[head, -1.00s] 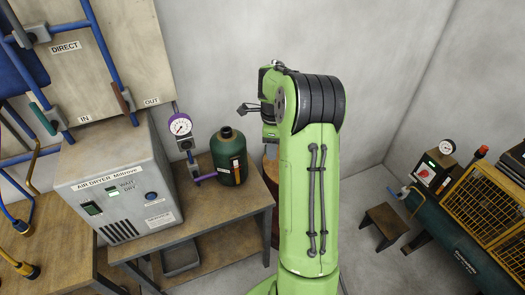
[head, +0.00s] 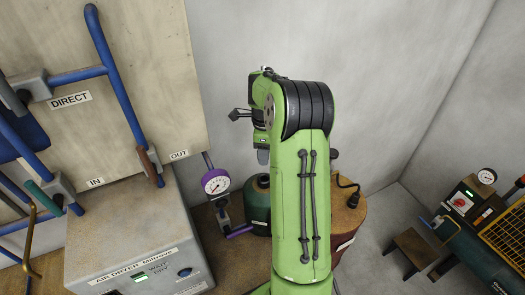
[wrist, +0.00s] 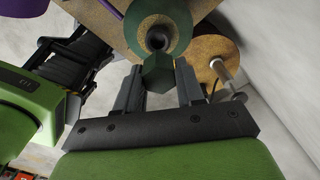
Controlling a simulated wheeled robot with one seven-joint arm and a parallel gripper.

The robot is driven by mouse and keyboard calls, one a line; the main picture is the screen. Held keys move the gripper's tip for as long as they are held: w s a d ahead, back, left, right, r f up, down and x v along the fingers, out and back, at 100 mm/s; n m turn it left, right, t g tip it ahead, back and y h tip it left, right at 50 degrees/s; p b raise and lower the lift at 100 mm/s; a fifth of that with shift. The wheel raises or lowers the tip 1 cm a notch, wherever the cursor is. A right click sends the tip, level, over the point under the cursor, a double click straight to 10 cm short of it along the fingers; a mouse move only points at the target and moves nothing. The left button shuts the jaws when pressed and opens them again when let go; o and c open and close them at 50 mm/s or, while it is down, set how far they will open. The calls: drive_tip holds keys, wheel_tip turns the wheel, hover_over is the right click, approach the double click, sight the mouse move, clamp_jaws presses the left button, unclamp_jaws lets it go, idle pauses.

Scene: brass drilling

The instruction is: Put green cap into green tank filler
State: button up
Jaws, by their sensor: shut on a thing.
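My gripper (wrist: 158,76) is shut on the green cap (wrist: 157,70), a dark green faceted piece between the two fingers in the wrist view. Just beyond it in that view is the green tank (wrist: 178,20), with its dark round filler opening (wrist: 157,39) showing. The cap's far end looks close below the opening in the picture; I cannot tell whether they touch. In the head view the green tank (head: 257,208) stands behind my green arm, which hides its right side. The cap is not discernible there.
A grey air dryer (head: 135,255) stands left of the tank. A purple-rimmed gauge (head: 215,183) is close to the tank's left. A rusty brown cylinder (head: 345,215) is to its right, with a cable on top. Blue pipes and a panel (head: 150,60) are at upper left.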

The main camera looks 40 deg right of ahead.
drive_tip(key=shift+s+f, duration=0.2)
drive_tip(key=shift+s, duration=0.4)
drive_tip(key=shift+w+f+b, duration=0.2)
drive_tip(key=shift+f+b, duration=0.2)
drive_tip(key=shift+f, duration=0.2)
drive_tip(key=shift+w+f+b, duration=0.2)
drive_tip(key=shift+f+b, duration=0.15)
drive_tip(key=shift+f, duration=0.2)
drive_tip(key=shift+s+f+b, duration=0.2)
drive_tip(key=shift+f+b, duration=0.55)
drive_tip(key=shift+f, duration=0.2)
drive_tip(key=shift+f+b, duration=1.6)
drive_tip(key=shift+f, duration=0.4)
drive_tip(key=shift+w, duration=0.1)
drive_tip(key=shift+r, duration=0.1)
drive_tip(key=o, duration=1.7)
drive_tip(key=shift+r, duration=0.1)
